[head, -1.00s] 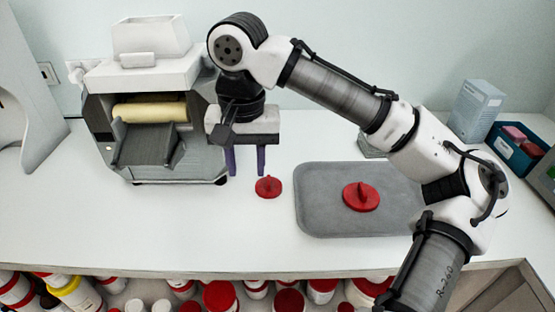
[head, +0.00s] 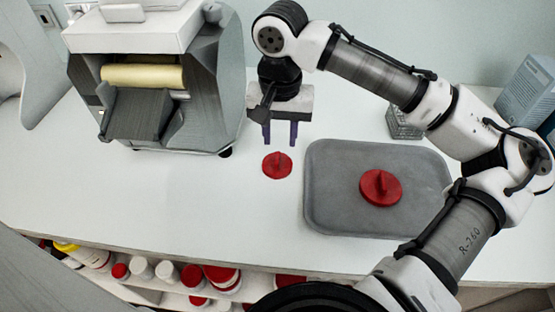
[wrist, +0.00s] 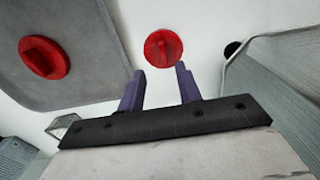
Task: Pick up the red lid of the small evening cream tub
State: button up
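A small red lid with a raised grip (head: 277,165) lies on the white counter, just left of the grey tray. A larger red lid (head: 380,188) lies on the tray. My gripper (head: 280,143) points down behind the small lid, with its two purple fingers apart and nothing between them. In the wrist view the small lid (wrist: 163,48) shows beyond the open fingertips (wrist: 159,70), in line with the gap between them. The larger lid (wrist: 44,57) shows there at the left. Neither lid is touched. No small tub shows under either lid.
The grey tray (head: 325,215) lies right of the small lid. A mill with a cream roller (head: 143,76) stands at the left. A clear glass container (head: 402,124) stands behind the tray. Tubs (head: 210,276) fill a shelf below the counter's front edge.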

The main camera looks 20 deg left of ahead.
aim_at(277, 157)
jog(key=shift+s+a+f+p, duration=0.1)
jog(key=shift+f+p, duration=0.1)
jog(key=shift+f, duration=0.8)
jog(key=shift+w+a+f+p, duration=0.1)
jog(key=shift+f+p, duration=0.1)
jog(key=shift+f, duration=0.8)
jog(key=shift+s+a+f+p, duration=0.1)
jog(key=shift+f+p, duration=0.1)
jog(key=shift+f, duration=0.8)
grip_shut()
